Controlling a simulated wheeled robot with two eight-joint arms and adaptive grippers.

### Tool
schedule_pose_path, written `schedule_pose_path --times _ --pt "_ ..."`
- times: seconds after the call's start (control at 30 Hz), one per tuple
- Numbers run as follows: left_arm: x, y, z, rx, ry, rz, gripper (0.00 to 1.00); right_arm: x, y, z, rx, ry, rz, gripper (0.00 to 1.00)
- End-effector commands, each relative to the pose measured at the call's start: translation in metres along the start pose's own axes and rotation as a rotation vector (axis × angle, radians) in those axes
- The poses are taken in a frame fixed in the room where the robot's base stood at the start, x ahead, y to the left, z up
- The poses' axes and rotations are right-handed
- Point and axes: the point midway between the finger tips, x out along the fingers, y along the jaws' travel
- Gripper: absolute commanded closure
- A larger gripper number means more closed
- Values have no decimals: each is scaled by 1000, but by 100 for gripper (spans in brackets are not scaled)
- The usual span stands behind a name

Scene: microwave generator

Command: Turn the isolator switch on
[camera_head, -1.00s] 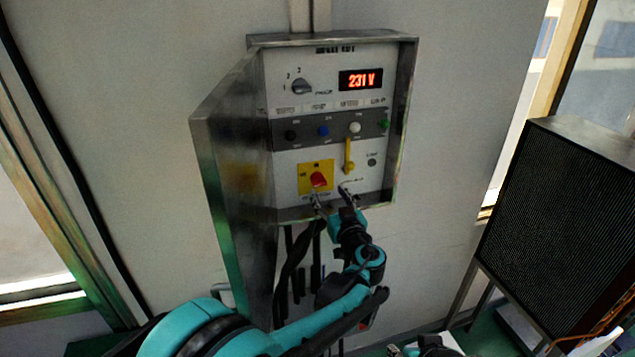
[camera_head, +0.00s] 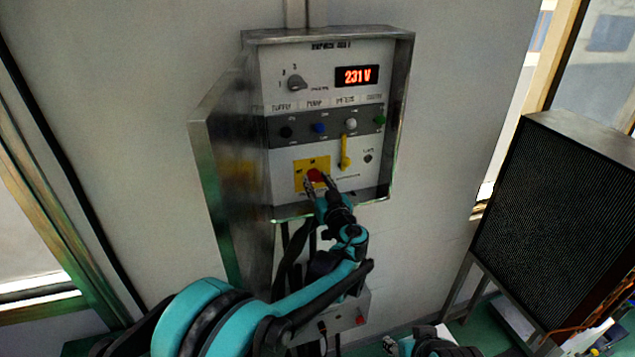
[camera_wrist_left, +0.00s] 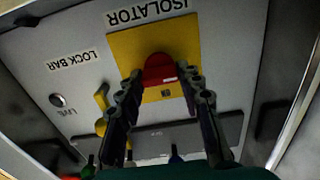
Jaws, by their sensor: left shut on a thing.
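The isolator switch is a red knob (camera_head: 315,174) on a yellow plate (camera_head: 300,178), low on the control panel (camera_head: 380,60). In the left wrist view the red knob (camera_wrist_left: 160,66) sits on the yellow plate (camera_wrist_left: 125,48) under the ISOLATOR label. My left gripper (camera_head: 320,184) has come to the knob from below. Its two fingers (camera_wrist_left: 163,84) are at either side of the knob, shut on it. They hide part of the knob's sides. A part of my right arm's end (camera_head: 430,343) shows at the bottom edge; its fingers cannot be made out.
A yellow lock bar (camera_head: 345,152) is right of the knob, close to my fingers. A display (camera_head: 356,76) reads 231 V. A row of coloured buttons (camera_head: 320,127) is above. The metal cabinet rim surrounds the panel. A dark grilled box (camera_head: 550,220) stands at right.

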Motion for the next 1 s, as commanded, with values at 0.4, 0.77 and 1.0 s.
schedule_pose_path --times 0.4,0.77,1.0 --pt "-1 1 1 132 1 1 93 8 0 6 0 0 0 55" --pt "-1 2 2 450 1 2 93 24 0 17 0 0 0 55" --pt "-1 3 2 679 1 2 93 32 0 23 0 0 0 55"
